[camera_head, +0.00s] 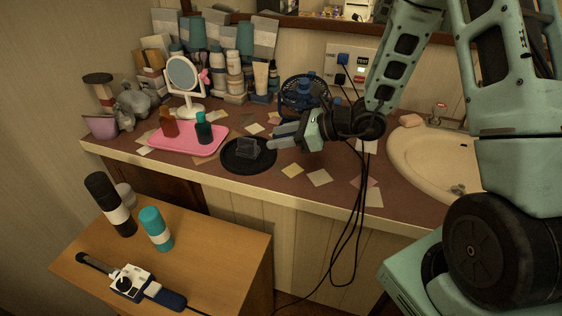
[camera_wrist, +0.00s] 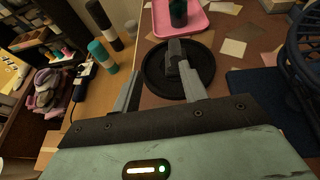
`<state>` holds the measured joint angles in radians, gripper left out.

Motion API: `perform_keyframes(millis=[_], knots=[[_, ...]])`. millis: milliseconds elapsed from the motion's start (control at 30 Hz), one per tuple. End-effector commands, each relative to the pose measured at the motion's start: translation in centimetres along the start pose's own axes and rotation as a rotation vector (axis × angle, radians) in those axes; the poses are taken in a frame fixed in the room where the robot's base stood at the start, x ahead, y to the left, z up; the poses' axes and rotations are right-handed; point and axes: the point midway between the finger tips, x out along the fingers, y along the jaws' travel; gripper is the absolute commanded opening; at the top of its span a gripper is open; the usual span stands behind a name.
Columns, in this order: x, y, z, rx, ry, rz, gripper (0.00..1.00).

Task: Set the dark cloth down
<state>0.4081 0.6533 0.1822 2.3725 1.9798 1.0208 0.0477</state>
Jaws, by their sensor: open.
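A small dark grey item (camera_head: 247,148), which I take to be the dark cloth, rests on a round black plate (camera_head: 232,166) on the counter. It stands up a little, with an angular, folded look. In the wrist view the dark cloth (camera_wrist: 174,52) is on the black plate (camera_wrist: 154,78), just ahead of the fingers and partly overlapped by the right one. My gripper (camera_head: 271,139) is open, just right of the cloth and close above the plate's right edge. I cannot tell whether a finger touches the cloth.
A pink tray (camera_head: 185,147) with bottles lies left of the plate, with a round mirror (camera_head: 184,82) behind. A blue fan (camera_head: 304,93) stands behind my gripper. Paper squares lie scattered across the counter. The sink (camera_head: 436,152) is at right, a wooden cabinet (camera_head: 215,262) in front.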

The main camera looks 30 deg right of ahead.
Motion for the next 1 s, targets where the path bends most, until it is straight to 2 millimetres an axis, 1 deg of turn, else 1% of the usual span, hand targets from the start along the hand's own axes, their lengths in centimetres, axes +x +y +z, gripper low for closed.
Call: perform_keyframes(millis=[33,67,100,167,200,267,300,367,400,433,467,500,533,600,700,800,833,900,1000], knots=[[0.5,2.2,1.3,-0.065,0.001,0.074,0.43],[0.8,3.8,2.0,-0.114,0.006,0.130,0.43],[1.1,6.3,3.0,-0.196,0.013,0.219,0.43],[1.2,10.8,4.2,-0.347,0.026,0.374,0.43],[0.8,14.0,4.8,-0.462,0.036,0.485,0.43],[-0.1,18.3,5.2,-0.645,0.051,0.648,0.43],[-1.1,20.9,5.2,-0.771,0.061,0.752,0.43],[-2.6,24.0,4.9,-0.966,0.074,0.899,0.43],[-3.8,25.7,4.6,-1.101,0.081,0.993,0.43],[-4.7,26.8,4.3,-1.204,0.086,1.061,0.43],[-5.5,27.7,4.0,-1.308,0.091,1.124,0.43],[-6.6,28.6,3.6,-1.450,0.095,1.205,0.43],[-7.4,29.1,3.3,-1.557,0.098,1.260,0.43],[-8.9,29.6,3.0,-1.796,0.101,1.370,0.43],[-10.3,29.8,2.9,-2.094,0.098,1.482,0.43],[-10.9,29.6,3.2,-2.311,0.094,1.543,0.43],[-11.0,29.6,3.3,-2.358,0.092,1.555,0.43],[-11.1,29.5,3.5,-2.434,0.089,1.573,0.43],[-11.2,29.4,3.6,-2.479,0.089,1.583,0.43]])
